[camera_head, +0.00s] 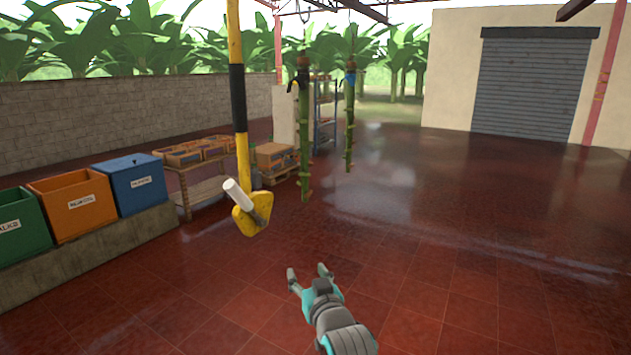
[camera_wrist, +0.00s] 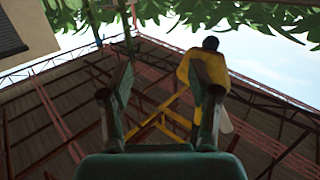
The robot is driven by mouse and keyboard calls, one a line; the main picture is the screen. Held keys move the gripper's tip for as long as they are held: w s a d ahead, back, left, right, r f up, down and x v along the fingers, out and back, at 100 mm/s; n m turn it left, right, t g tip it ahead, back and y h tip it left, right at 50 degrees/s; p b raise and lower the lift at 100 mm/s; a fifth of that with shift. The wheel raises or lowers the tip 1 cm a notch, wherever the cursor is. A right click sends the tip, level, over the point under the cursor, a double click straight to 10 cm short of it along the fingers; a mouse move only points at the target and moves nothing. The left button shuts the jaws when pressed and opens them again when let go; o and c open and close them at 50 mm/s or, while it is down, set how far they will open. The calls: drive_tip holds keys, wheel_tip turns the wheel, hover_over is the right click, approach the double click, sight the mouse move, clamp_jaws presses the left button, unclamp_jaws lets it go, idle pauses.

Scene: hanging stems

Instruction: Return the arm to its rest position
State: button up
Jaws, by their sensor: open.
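My gripper (camera_head: 307,272) is in the lower middle of the head view, over the red floor. Its two fingers are apart and nothing is between them. In the wrist view my gripper (camera_wrist: 160,90) also shows spread fingers, with the roof behind them. A yellow and black pole (camera_head: 238,95) hangs left of and beyond my gripper, with a yellow block and a white handle (camera_head: 237,194) at its lower end. In the wrist view part of this yellow tool (camera_wrist: 205,65) shows behind the right finger.
Two green stems hang farther back, one nearer (camera_head: 305,140) and one farther (camera_head: 350,120). Green, orange (camera_head: 75,212) and blue bins stand on a low ledge at left. A wooden rack (camera_head: 205,190) and a pallet with boxes are behind. The floor at right is clear.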

drive_tip(key=s+d+f+m+h, duration=0.1)
drive_tip(key=s+d+f, duration=0.4)
drive_tip(key=s+f, duration=0.35)
drive_tip(key=s+d+f+h, duration=0.1)
drive_tip(key=s+d+f, duration=0.3)
drive_tip(key=s+f, duration=0.5)
drive_tip(key=s+d+f+m+h, duration=0.1)
drive_tip(key=s+d+f, duration=0.5)
drive_tip(key=s, duration=0.4)
drive_tip(key=s+d+r+h, duration=0.1)
drive_tip(key=s+d+r, duration=0.1)
drive_tip(key=s, duration=1.3)
drive_tip(key=s+d+r+m+g+h, duration=0.1)
drive_tip(key=s+d+r, duration=0.1)
drive_tip(key=s, duration=1.3)
drive_tip(key=shift+s+d, duration=0.25)
drive_tip(key=shift+d, duration=0.35)
